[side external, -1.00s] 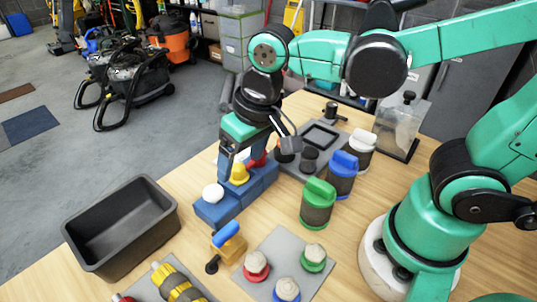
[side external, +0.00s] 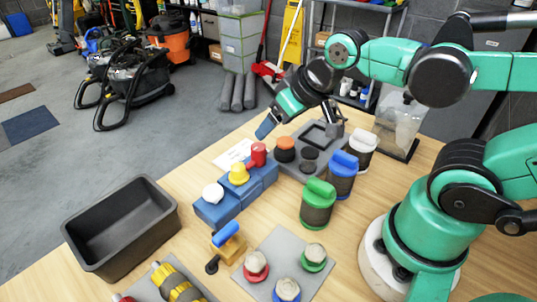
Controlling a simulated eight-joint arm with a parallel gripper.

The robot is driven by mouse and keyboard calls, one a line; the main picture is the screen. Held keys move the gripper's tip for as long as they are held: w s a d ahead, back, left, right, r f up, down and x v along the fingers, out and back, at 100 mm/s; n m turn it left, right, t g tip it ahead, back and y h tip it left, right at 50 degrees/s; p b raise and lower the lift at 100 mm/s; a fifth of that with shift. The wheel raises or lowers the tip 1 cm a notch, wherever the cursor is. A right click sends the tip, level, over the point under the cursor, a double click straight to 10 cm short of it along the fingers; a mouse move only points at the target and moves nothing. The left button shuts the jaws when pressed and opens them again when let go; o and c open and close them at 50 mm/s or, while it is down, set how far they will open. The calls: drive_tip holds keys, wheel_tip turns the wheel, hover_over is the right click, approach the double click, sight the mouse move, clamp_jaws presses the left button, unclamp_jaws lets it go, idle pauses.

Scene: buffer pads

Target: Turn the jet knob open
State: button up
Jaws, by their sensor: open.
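A blue block (side external: 222,211) on the wooden table carries three knobs in a row: a white knob (side external: 213,193), a yellow knob (side external: 239,174) and a red knob (side external: 258,154). I see no readable label, so I cannot tell which control is the jet knob. A blue-handled lever (side external: 227,233) stands on a small wooden-coloured base in front of the block. My gripper (side external: 266,129) is open and empty, tilted with its blue fingers pointing down and left. It is in the air above and behind the red knob, apart from it.
A grey tray holds an orange-topped jar (side external: 285,149) close to the red knob. Green-lidded (side external: 318,189), blue-lidded (side external: 343,164) and white-lidded (side external: 361,146) canisters stand right of the block. A black bin (side external: 120,225) is at the left. Capped pads lie on a grey mat (side external: 262,250) in front.

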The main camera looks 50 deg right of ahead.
sight(258, 146)
drive_tip(key=w+m+g, duration=0.1)
drive_tip(key=m+g, duration=0.1)
drive_tip(key=m, duration=0.1)
drive_tip(key=w+f+m+g, duration=0.1)
drive_tip(key=m+g, duration=0.1)
drive_tip(key=m, duration=0.1)
drive_tip(key=w+f+m+g, duration=0.1)
drive_tip(key=w+m+g, duration=0.1)
drive_tip(key=m, duration=0.2)
drive_tip(key=shift+w+f, duration=0.1)
drive_tip(key=shift+f, duration=0.1)
drive_tip(key=shift+w+f+m+g, duration=0.2)
drive_tip(key=shift+f+m+g, duration=0.2)
drive_tip(key=shift+m, duration=0.3)
drive_tip(key=shift+f, duration=2.7)
clamp_jaws()
